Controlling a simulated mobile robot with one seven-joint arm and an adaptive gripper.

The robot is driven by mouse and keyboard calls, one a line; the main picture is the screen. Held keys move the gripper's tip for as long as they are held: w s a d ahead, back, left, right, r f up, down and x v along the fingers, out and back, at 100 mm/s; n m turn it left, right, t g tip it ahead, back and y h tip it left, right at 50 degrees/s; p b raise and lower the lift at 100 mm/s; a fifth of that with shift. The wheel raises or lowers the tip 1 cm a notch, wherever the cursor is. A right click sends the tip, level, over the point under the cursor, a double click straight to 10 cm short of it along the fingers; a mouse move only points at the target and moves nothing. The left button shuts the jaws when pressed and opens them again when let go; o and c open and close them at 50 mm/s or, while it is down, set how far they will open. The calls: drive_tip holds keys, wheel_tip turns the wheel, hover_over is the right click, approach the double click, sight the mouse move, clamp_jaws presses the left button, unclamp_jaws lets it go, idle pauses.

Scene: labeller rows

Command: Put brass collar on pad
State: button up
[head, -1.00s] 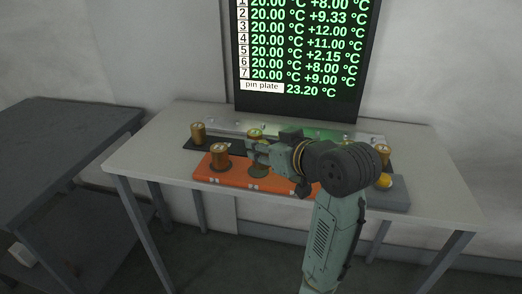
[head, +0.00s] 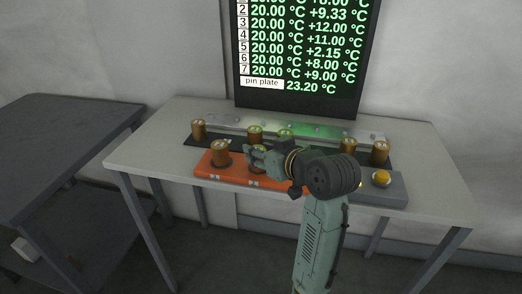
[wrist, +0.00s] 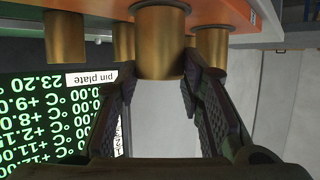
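Several brass collars stand upright on the table. One brass collar (head: 220,153) is on the left part of the orange plate (head: 207,172). My gripper (head: 251,154) is low over that plate, just right of this collar. In the wrist view, which is upside down, a brass collar (wrist: 160,48) lies ahead between my two fingertips (wrist: 160,68). The fingers are apart, one near each side of it; I cannot tell whether they touch. My gripper and wrist hide the middle and right of the plate. I cannot make out which surface is the pad.
More collars stand behind on a dark strip: at left (head: 198,129), at middle (head: 256,132) and at right (head: 380,151). A grey box with a yellow button (head: 381,178) is at the right. A display screen (head: 297,60) stands behind. The table's left end (head: 145,150) is clear.

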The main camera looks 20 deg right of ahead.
drive_tip(key=o, duration=0.4)
drive_tip(key=shift+o, duration=0.2)
drive_tip(key=shift+r, duration=0.1)
drive_tip(key=shift+s+r, duration=0.1)
drive_tip(key=shift+r, duration=0.05)
drive_tip(key=b+v, duration=0.1)
drive_tip(key=v, duration=1)
drive_tip(key=shift+s+r, duration=0.2)
drive_tip(key=shift+s, duration=0.15)
